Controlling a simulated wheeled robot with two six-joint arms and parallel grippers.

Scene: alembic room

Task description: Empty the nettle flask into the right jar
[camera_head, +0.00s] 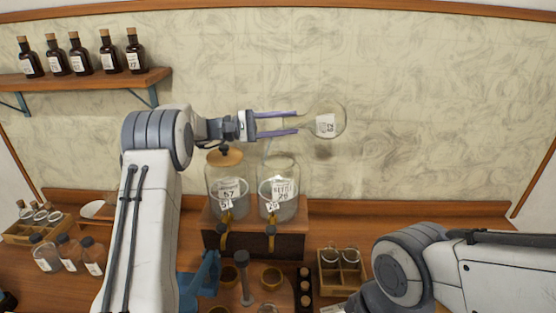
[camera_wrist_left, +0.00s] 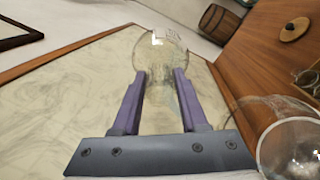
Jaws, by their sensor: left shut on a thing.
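My left gripper (camera_head: 277,124) is shut on the neck of a clear round glass flask (camera_head: 327,120), held above the jars. The flask lies on its side, round body to the right, with a white label; I cannot tell what is left inside. The wrist view shows the flask (camera_wrist_left: 160,50) between the purple fingers (camera_wrist_left: 158,90). The right jar (camera_head: 279,188), clear glass with a white label, stands below the gripper with no lid seen on it. A faint pale streak shows between gripper and jar; I cannot tell what it is. My right gripper is out of view.
The left jar (camera_head: 225,190) has a wooden lid and stands beside the right jar on a wooden stand (camera_head: 290,245). Dark bottles (camera_head: 80,57) line a wall shelf (camera_head: 90,80). Small vessels and a wooden rack (camera_head: 341,270) crowd the counter in front.

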